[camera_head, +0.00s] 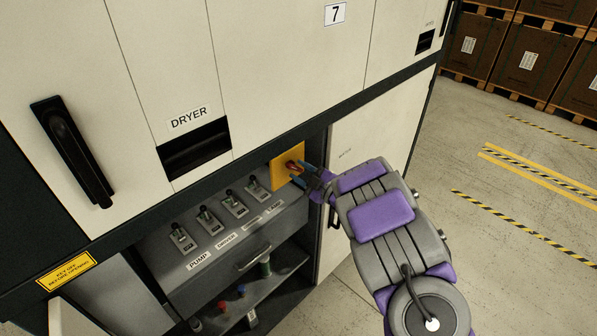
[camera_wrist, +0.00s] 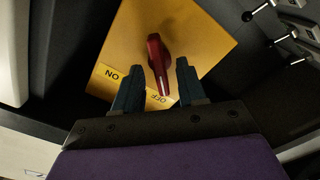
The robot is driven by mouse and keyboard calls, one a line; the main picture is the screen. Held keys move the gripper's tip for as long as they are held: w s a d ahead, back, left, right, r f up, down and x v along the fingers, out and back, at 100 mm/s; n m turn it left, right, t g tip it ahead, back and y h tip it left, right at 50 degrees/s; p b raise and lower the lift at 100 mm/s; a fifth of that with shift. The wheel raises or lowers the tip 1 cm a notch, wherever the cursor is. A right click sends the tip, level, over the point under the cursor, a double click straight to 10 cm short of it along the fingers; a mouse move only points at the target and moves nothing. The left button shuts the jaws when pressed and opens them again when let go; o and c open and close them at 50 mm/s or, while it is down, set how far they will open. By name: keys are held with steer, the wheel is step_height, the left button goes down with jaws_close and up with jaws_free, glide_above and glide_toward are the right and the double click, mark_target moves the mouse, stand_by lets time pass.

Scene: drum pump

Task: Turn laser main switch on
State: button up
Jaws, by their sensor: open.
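The laser main switch is a red rotary handle (camera_wrist: 158,62) on a yellow plate (camera_wrist: 205,35) marked ON and OFF. In the wrist view the handle's lower end points to the OFF label. The yellow plate (camera_head: 285,172) also shows in the head view, at the right end of the switch panel, with the red handle (camera_head: 291,165) on it. My gripper (camera_wrist: 156,80) is open, with one finger on each side of the handle's lower end and gaps visible. Whether either finger touches it I cannot tell. In the head view my gripper (camera_head: 300,172) is in front of the plate.
A row of lever switches (camera_head: 219,212) with PUMP and other labels lies left of the plate. A shelf with small items (camera_head: 240,300) is below. An open cabinet door (camera_head: 370,145) stands close to my arm. Open floor (camera_head: 490,220) lies to the right.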

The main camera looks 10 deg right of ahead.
steer(key=shift+w+a, duration=0.4)
steer(key=shift+w, duration=0.15)
steer(key=shift+c, duration=0.3)
jaws_close()
